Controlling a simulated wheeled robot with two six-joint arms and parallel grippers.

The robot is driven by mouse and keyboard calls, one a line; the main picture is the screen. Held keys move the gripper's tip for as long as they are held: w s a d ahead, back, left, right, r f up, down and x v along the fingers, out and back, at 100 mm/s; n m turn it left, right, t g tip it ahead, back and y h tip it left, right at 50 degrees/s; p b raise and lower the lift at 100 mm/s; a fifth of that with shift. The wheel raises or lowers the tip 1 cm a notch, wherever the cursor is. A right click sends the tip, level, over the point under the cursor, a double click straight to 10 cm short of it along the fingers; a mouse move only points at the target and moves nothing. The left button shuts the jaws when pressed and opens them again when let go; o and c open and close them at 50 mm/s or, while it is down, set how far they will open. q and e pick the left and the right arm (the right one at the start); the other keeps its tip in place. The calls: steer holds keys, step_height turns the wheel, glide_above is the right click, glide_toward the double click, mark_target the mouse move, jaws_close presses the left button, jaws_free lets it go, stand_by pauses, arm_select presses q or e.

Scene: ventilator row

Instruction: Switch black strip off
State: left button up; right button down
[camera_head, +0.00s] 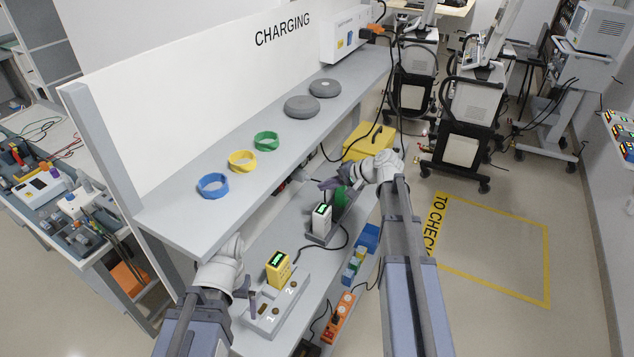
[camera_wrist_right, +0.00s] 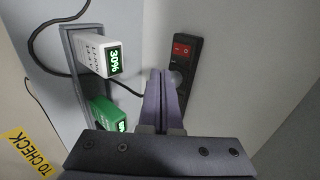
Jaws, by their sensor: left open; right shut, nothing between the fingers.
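The black strip (camera_wrist_right: 184,75) shows in the right wrist view, with a red switch (camera_wrist_right: 182,50) near its far end. I cannot tell the switch's position. My right gripper (camera_wrist_right: 167,75) is shut and empty, its tips at the strip's left edge, below the red switch in the picture. I cannot tell whether they touch the strip. In the head view my right gripper (camera_head: 328,184) is over the lower shelf by the white battery, and I cannot make out the black strip there. My left gripper (camera_head: 246,293) is open and empty beside the numbered dock.
A white battery (camera_head: 321,220) and green battery (camera_head: 341,198) stand in one dock. An orange strip (camera_head: 341,316) and blue bin (camera_head: 369,238) are nearby. The upper shelf (camera_head: 215,210) overhangs; cables cross the area.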

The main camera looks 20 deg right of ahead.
steer(key=shift+s, duration=0.1)
stand_by(0.4)
steer(key=s+a+f+n+g+h, duration=0.3)
steer(key=s+a+f+n+h, duration=0.15)
steer(key=s, duration=0.65)
steer(key=s+a+f+n+g+h, duration=0.3)
steer(key=s+a+f+n+g, duration=0.15)
steer(key=s, duration=0.65)
arm_select(q)
step_height(320, 180, down, 2)
steer(key=shift+f+b, duration=0.1)
steer(key=shift+b, duration=1)
arm_select(e)
steer(key=s+a+f+n, duration=0.1)
steer(key=s+a+n, duration=0.2)
steer(key=a, duration=0.7)
steer(key=shift+s+a+n+h, duration=0.2)
steer(key=shift+s+n+h, duration=0.25)
steer(key=shift+s, duration=0.45)
arm_select(q)
steer(key=shift+s, duration=0.1)
arm_select(e)
steer(key=shift+s+f, duration=0.1)
steer(key=shift+s, duration=0.05)
